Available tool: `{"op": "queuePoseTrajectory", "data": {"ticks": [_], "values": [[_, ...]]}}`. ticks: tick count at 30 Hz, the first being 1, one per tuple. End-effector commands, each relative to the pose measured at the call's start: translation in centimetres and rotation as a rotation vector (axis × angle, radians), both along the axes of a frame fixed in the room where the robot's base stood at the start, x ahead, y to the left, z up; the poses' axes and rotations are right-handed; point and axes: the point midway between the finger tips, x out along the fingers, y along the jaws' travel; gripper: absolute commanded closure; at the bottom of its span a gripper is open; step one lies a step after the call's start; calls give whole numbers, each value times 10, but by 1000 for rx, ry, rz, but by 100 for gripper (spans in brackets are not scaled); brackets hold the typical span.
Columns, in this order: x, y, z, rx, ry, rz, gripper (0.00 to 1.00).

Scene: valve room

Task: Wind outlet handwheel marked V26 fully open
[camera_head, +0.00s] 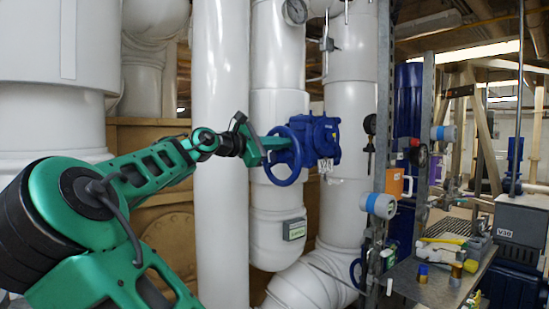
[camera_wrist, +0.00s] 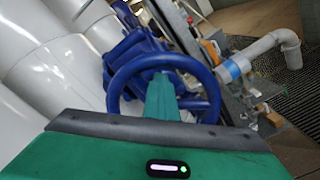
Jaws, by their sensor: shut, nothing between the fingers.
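The blue handwheel (camera_head: 283,156) stands on a blue valve body (camera_head: 318,138) fixed to the white piping, left of centre-right in the head view. A small white tag hangs under the valve body; its marking is too small to read. My gripper (camera_head: 278,143) is at the wheel, with its green fingers reaching inside the rim. In the wrist view the shut fingers (camera_wrist: 162,98) lie within the ring of the handwheel (camera_wrist: 208,75), pointing at its hub area. Nothing is held between them. Whether the fingers touch a spoke or the rim I cannot tell.
Thick white pipes (camera_head: 220,150) stand close left of and behind the wheel. A gauge (camera_head: 296,11) is above. To the right, a metal shelf (camera_head: 432,284) carries several loose tools and fittings. A grey box marked V30 (camera_head: 520,222) stands at the far right.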

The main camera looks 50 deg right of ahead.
Motion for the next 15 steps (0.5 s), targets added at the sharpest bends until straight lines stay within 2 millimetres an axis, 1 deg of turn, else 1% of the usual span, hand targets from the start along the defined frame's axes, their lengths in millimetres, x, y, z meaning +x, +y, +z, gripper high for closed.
{"op": "queuePoseTrajectory", "data": {"ticks": [9, 15], "values": [[17, -3, 6, -2, 1, 4, 100], [17, -3, 6, 0, 1, 4, 100]]}}
